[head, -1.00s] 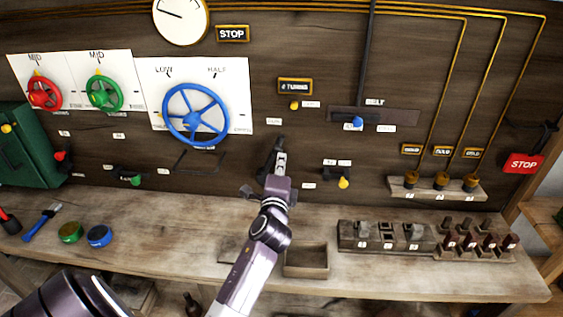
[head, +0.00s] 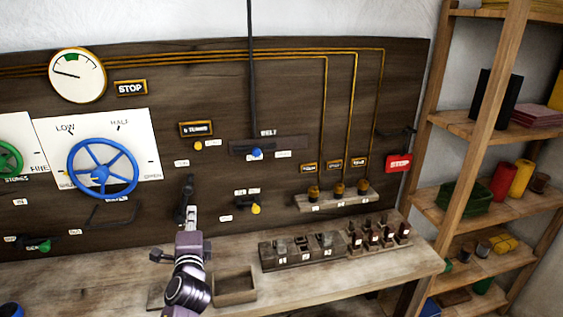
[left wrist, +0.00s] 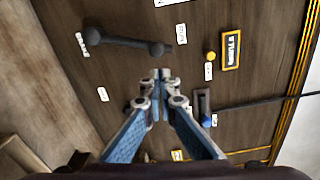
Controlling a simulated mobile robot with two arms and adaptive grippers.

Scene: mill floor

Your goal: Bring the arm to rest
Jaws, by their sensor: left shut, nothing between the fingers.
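My left arm rises from the bottom of the head view. Its left gripper (head: 193,212) is in front of the dark board, just below the top of a dark lever (head: 187,189). In the left wrist view the fingers (left wrist: 162,76) are shut with their tips together and hold nothing. The dark lever (left wrist: 122,42) with round knobs shows there, up and left of the fingertips and apart from them in the picture. My right gripper is out of view.
The board (head: 290,100) carries a blue wheel (head: 103,168), a gauge (head: 77,75), knobs and labels. On the bench (head: 385,268) stand an open tray (head: 235,287) and a block of slots (head: 302,250). A shelf (head: 470,205) stands at the right.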

